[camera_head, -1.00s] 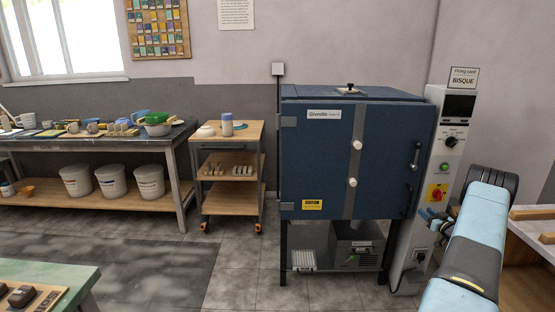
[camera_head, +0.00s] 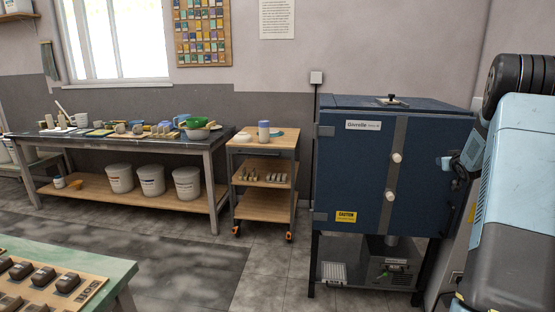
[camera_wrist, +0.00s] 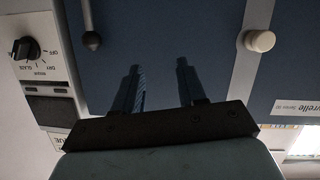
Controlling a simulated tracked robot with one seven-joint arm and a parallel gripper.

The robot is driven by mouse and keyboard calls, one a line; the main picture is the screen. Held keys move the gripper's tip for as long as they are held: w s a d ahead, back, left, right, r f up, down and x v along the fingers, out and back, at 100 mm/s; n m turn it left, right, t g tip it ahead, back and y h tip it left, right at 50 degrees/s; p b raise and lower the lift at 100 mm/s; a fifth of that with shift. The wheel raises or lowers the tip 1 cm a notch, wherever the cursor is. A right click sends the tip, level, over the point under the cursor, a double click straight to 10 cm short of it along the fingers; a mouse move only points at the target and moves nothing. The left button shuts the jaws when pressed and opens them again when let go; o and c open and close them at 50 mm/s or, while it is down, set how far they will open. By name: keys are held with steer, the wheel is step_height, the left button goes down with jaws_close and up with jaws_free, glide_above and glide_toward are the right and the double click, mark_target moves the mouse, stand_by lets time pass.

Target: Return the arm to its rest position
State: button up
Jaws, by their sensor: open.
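My gripper (camera_wrist: 160,85) is open and empty in the wrist view, its two fingers apart in front of the blue kiln door (camera_wrist: 165,30). That view is upside down. In the head view my arm rises along the right edge and covers part of the kiln (camera_head: 360,180) and most of its control panel. The kiln door is shut. I cannot make out the fingertips in the head view.
A wooden trolley (camera_head: 263,135) stands left of the kiln. A long worktable (camera_head: 200,145) with pots and buckets is farther left. A green-topped table (camera_head: 110,270) with a board of dark pieces is at front left. Grey floor lies open between them.

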steer(key=s+a+r+g, duration=0.1)
steer(key=s+a+r, duration=0.45)
steer(key=a, duration=0.25)
steer(key=s+a+r+m+g, duration=0.1)
steer(key=s+a+r+g, duration=0.1)
steer(key=s+a+r, duration=0.45)
steer(key=s+a+r+g, duration=0.1)
steer(key=s+a+r, duration=0.3)
steer(key=s+a, duration=0.4)
steer(key=s+a+f+g+y, duration=0.1)
steer(key=s+a, duration=0.5)
steer(key=s, duration=0.4)
steer(key=s+a+f+n+g+y, duration=0.1)
steer(key=s+a+f+g, duration=0.1)
steer(key=s+a, duration=0.5)
steer(key=s+a+f+g+y, duration=0.1)
steer(key=s+a, duration=0.6)
steer(key=s, duration=0.8)
steer(key=shift+s+a+f+n+g+y, duration=0.2)
steer(key=shift+f+n+g+y, duration=0.15)
steer(key=shift+f, duration=0.3)
